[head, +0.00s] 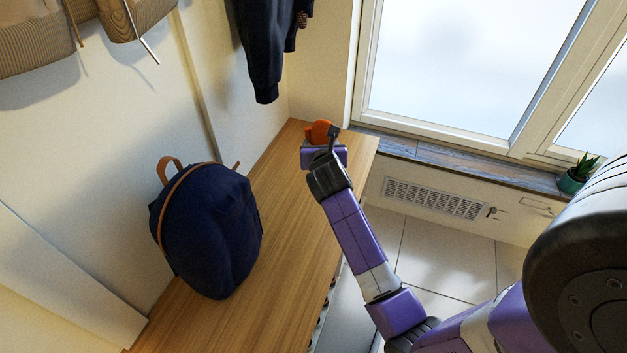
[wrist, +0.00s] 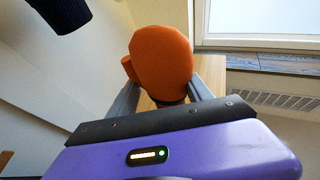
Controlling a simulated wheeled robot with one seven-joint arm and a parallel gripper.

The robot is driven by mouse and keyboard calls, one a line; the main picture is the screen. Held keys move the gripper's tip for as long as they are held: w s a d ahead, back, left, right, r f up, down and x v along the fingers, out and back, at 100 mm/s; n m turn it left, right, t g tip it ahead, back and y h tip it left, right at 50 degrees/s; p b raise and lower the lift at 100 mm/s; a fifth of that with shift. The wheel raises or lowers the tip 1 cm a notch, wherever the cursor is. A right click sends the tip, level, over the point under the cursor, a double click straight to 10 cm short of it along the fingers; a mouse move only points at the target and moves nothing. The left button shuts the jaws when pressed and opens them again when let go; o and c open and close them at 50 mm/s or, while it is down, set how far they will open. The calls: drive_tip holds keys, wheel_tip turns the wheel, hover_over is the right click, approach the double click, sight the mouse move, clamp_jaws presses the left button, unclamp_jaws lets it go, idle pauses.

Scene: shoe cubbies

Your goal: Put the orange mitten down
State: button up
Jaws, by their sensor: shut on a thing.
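The orange mitten (wrist: 162,62) stands up between the two fingers of my gripper (wrist: 160,95) in the wrist view. The gripper is shut on its lower part, and that part is partly hidden by the gripper body. In the head view a small piece of the mitten (head: 320,130) shows past my gripper (head: 322,143), over the far end of the wooden bench top (head: 285,215). I cannot tell whether the mitten touches the bench.
A navy backpack (head: 210,235) stands on the near part of the bench. A dark garment (head: 262,50) hangs above the far end by the wall. A window sill (head: 440,152) with a potted plant (head: 575,176) is at the right. The bench between backpack and gripper is clear.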

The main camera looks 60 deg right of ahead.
wheel_tip(320, 180, down, 18)
drive_tip(key=b, duration=0.7)
drive_tip(key=shift+b, duration=0.35)
drive_tip(key=shift+f, duration=0.15)
drive_tip(key=o, duration=1.4)
drive_tip(key=shift+c, duration=0.2)
